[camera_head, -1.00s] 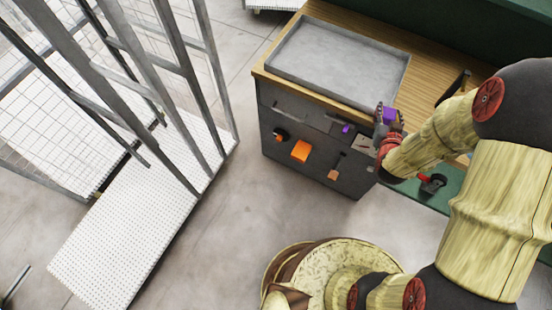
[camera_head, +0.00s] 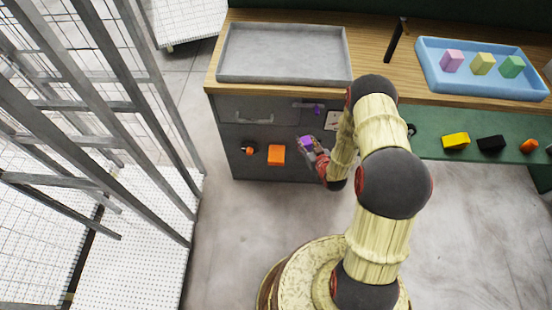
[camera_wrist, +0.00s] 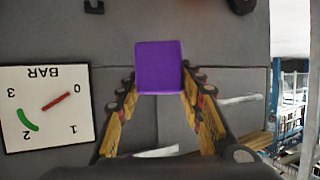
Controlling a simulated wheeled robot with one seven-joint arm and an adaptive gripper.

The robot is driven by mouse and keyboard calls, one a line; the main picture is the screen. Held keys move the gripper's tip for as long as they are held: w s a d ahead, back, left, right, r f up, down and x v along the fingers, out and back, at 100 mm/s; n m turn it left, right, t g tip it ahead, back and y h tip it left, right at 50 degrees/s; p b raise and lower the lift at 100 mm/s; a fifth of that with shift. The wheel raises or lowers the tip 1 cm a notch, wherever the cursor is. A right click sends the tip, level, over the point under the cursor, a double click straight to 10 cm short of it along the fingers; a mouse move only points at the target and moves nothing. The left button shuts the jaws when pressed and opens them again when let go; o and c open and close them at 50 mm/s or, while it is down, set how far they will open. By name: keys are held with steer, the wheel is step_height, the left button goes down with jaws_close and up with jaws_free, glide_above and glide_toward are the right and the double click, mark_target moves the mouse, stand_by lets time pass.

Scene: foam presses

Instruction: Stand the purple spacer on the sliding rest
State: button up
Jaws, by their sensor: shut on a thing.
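The purple spacer (camera_wrist: 158,66) is a block held between the fingertips of my gripper (camera_wrist: 158,82) in the wrist view. In the head view the purple spacer (camera_head: 305,141) shows at the end of my gripper (camera_head: 309,147), in front of the grey cabinet and above the floor. The gripper is shut on it. I cannot make out for sure which part is the sliding rest. A small purple piece (camera_head: 318,110) sits at a pale bar on the upper cabinet front, partly behind the arm's side.
A grey tray (camera_head: 284,78) lies on the wooden top. A blue tray (camera_head: 432,80) holds pink, yellow and green blocks. Metal cages stand at left.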

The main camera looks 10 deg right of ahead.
steer(key=shift+f, duration=0.6)
steer(key=w+a+f+b, duration=0.2)
steer(key=a+f, duration=0.1)
steer(key=w+a+f+b, duration=0.2)
steer(key=w+a+f, duration=0.1)
steer(key=w+a+f+b, duration=0.2)
steer(key=w+a+f, duration=0.1)
steer(key=a, duration=0.1)
steer(key=shift+a, duration=0.1)
steer(key=shift+a+f, duration=0.2)
steer(key=shift+f, duration=0.15)
steer(key=shift+w+a+f+b, duration=0.1)
steer(key=shift+f+b, duration=0.8)
steer(key=shift+f, duration=0.65)
steer(key=shift+f, duration=0.1)
steer(key=o, duration=1.2)
steer(key=shift+f, duration=0.1)
